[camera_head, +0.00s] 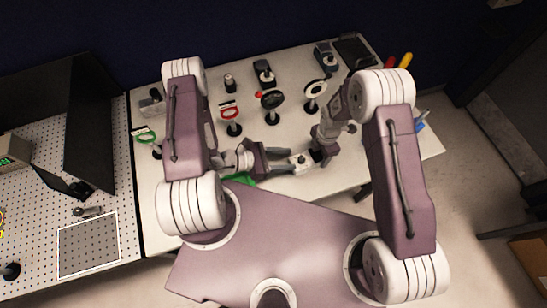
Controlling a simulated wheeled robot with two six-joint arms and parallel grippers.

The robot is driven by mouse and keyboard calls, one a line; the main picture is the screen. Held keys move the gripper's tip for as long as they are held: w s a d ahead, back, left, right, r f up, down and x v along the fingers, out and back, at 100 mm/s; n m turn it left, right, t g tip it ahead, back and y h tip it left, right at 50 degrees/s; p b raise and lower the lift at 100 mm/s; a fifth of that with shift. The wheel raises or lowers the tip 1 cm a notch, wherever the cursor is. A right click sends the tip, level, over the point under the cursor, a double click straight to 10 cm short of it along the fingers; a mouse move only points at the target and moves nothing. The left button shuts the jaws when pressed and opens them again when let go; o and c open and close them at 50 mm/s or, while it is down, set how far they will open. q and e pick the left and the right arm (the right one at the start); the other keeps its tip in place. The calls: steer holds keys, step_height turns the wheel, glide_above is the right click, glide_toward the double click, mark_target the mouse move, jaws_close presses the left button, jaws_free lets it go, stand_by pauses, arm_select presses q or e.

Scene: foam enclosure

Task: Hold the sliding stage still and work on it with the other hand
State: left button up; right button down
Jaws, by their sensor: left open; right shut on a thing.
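A small white and dark block, which looks like the sliding stage (300,162), sits near the front edge of the white table. My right gripper (316,156) reaches down to its right side and is shut on it; the dark fingers hide part of it. My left gripper (290,160) comes from the left, low over the table. Its two dark fingers are spread and point at the block's left side. I cannot tell whether the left fingertips touch the block.
Several post-mounted optics stand behind, including a red-ringed mount (230,112), a black round mount (272,100) and a white-ringed mount (315,87). A green object (240,180) lies by the front edge. Dark panels (90,120) stand on the perforated board at left.

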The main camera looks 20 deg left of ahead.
arm_select(q)
steer(key=v, duration=0.7)
steer(key=shift+s+a, duration=0.1)
arm_select(e)
steer(key=shift+c, duration=1.9)
jaws_free()
